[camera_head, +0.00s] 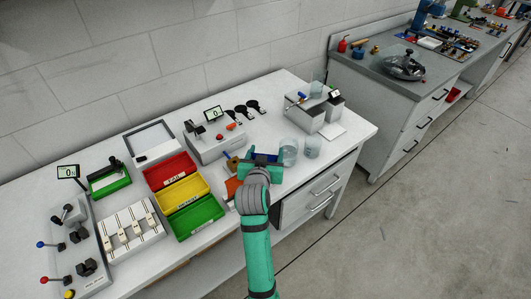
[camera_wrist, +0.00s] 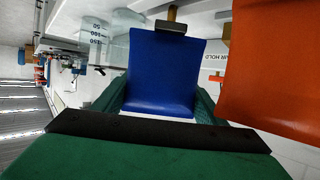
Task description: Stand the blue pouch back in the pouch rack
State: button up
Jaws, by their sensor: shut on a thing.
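The blue pouch (camera_wrist: 165,75) fills the middle of the wrist view, between the green fingers of my gripper (camera_wrist: 160,98). My gripper is shut on it. In the head view my gripper (camera_head: 262,161) is over the table, left of the beakers, with a little blue showing at it. An orange pouch (camera_wrist: 268,65) is close on the right in the wrist view; in the head view it (camera_head: 232,188) is left of my wrist. A brown post with a dark clip (camera_wrist: 172,25) stands behind the blue pouch's top edge. I cannot clearly make out the pouch rack or whether the pouch touches it.
Two clear beakers (camera_head: 288,152) stand just right of my gripper. Red, yellow and green bins (camera_head: 183,200) lie to the left. A grey device with a red button (camera_head: 215,143) is behind. A grey box unit (camera_head: 318,112) stands at the back right.

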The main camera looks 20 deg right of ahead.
jog(key=o, duration=1.5)
jog(key=v, duration=1.2)
